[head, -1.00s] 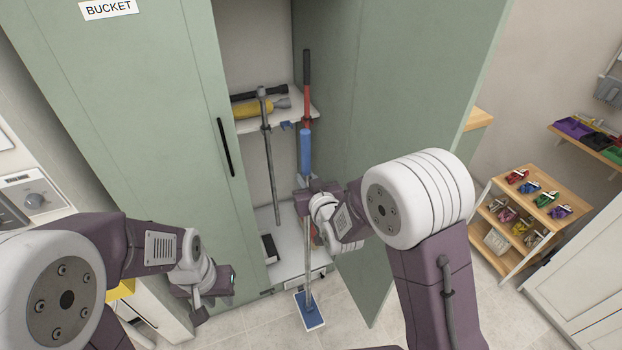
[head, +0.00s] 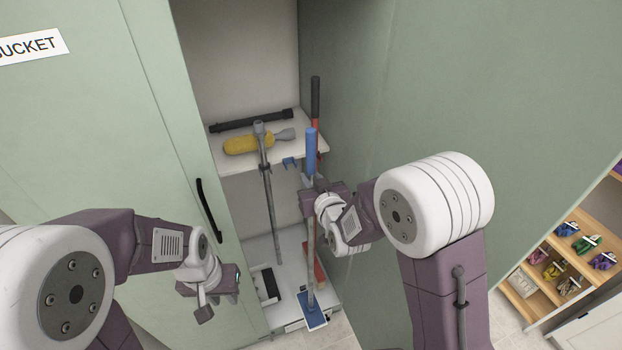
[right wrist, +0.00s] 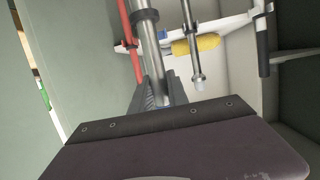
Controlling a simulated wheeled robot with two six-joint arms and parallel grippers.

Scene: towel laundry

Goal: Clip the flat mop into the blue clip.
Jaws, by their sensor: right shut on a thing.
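The flat mop has a blue grip (head: 311,150), a grey pole (head: 310,240) and a flat blue head (head: 312,318). It stands nearly upright at the cabinet opening, its head over the front edge of the cabinet floor. My right gripper (head: 314,198) is shut on its pole below the blue grip. The right wrist view shows the pole (right wrist: 150,42) between the fingers (right wrist: 158,92). The blue clip (head: 290,162) is on the shelf's front edge, left of the mop pole and apart from it. My left gripper (head: 218,293) is away from the mop; its jaw opening is unclear.
A grey pole (head: 270,205) stands left of the clip. A red pole with black handle (head: 316,98) stands behind the mop, close to the open right door (head: 410,90). A yellow tool (head: 250,144) lies on the shelf (head: 225,155). The left door (head: 150,200) flanks the opening.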

